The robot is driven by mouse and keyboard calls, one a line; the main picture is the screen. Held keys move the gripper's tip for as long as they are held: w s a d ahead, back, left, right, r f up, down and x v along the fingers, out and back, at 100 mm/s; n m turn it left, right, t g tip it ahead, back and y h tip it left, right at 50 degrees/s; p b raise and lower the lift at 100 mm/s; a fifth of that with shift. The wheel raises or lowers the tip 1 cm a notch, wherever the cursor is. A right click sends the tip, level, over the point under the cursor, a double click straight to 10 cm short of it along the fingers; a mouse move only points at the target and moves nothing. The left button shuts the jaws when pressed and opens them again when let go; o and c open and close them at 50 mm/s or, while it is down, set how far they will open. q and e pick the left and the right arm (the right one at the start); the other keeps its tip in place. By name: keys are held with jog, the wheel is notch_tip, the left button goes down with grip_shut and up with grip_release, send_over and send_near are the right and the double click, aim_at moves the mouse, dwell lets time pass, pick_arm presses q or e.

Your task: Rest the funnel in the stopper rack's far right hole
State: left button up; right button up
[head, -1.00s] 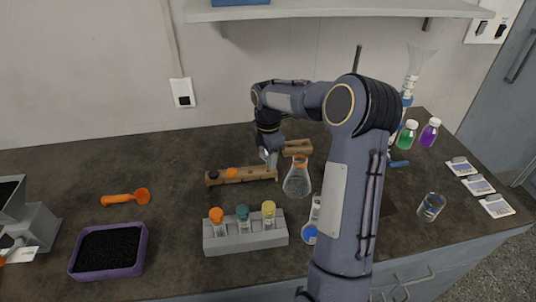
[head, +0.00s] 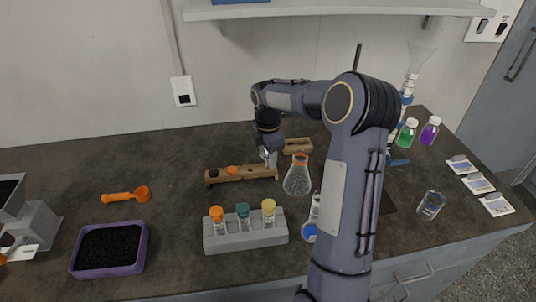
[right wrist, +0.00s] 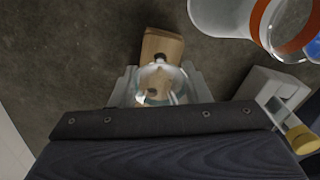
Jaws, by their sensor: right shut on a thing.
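The wooden stopper rack (head: 250,174) lies on the dark bench. A dark stopper (head: 212,173) and an orange stopper (head: 232,171) sit toward its left end. My right gripper (head: 269,158) points down over the rack's right end and is shut on the clear glass funnel (right wrist: 160,84). In the right wrist view the funnel is between the fingertips, over the rack (right wrist: 161,42). One dark hole shows beside the funnel's rim and another spot shows through the glass. I cannot tell whether the stem is in a hole. My left gripper is out of view.
A flask with an orange band (head: 298,178) stands close right of the gripper. A second wooden block (head: 298,147) lies behind. A grey rack with capped vials (head: 246,239) stands in front. An orange scoop (head: 125,197) and purple tray (head: 108,268) are left, with free bench between.

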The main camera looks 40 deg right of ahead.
jog(key=shift+f+b, duration=0.5)
jog(key=shift+f, duration=0.45)
jog(key=shift+f, duration=0.35)
